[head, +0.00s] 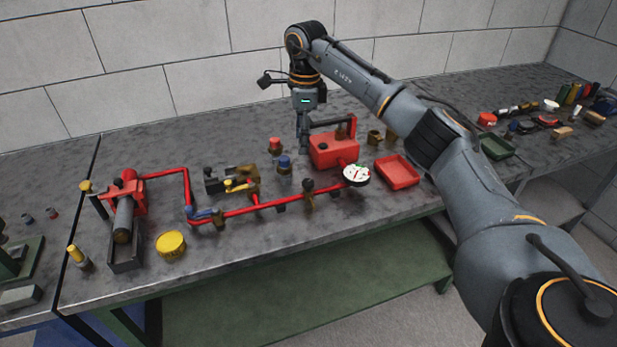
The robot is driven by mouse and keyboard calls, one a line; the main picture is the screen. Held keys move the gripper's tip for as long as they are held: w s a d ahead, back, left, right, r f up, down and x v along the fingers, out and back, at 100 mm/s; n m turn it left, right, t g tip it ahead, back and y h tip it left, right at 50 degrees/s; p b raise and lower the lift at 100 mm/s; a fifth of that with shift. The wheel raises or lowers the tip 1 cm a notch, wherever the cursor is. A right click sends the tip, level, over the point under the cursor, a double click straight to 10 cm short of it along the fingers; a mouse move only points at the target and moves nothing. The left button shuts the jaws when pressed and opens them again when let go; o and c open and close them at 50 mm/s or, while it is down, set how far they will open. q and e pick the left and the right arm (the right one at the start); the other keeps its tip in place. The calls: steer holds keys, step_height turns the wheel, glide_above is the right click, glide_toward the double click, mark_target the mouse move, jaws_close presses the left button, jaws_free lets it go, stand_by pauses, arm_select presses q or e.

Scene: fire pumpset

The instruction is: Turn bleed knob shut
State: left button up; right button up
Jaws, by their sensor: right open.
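The red pipe (245,208) runs along the bench to a white-faced gauge (356,175) beside the red pump box (334,150). A small dark knob (308,185) stands upright on a brass fitting (309,202) on this pipe. I cannot tell for sure whether it is the bleed knob. My right gripper (303,143) points down at the left side of the pump box, behind the pipe and apart from the dark knob. It is open, and I see nothing held in it. My left gripper is not in view.
Red-capped (275,145) and blue-capped (284,164) fittings stand left of the pump box. A red tray (398,172) lies right of it. A yellow tin (171,244) stands near the front edge. The bench front between tin and tray is mostly clear.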

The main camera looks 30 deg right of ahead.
mark_target(308, 182)
steer(key=f+p, duration=0.1)
steer(key=f, duration=0.3)
steer(key=d+f+p, duration=0.1)
steer(key=f, duration=0.3)
steer(key=f+p, duration=0.1)
steer(key=f, duration=0.4)
steer(key=shift+s+d, duration=0.15)
steer(key=shift+s, duration=0.1)
jaws_close()
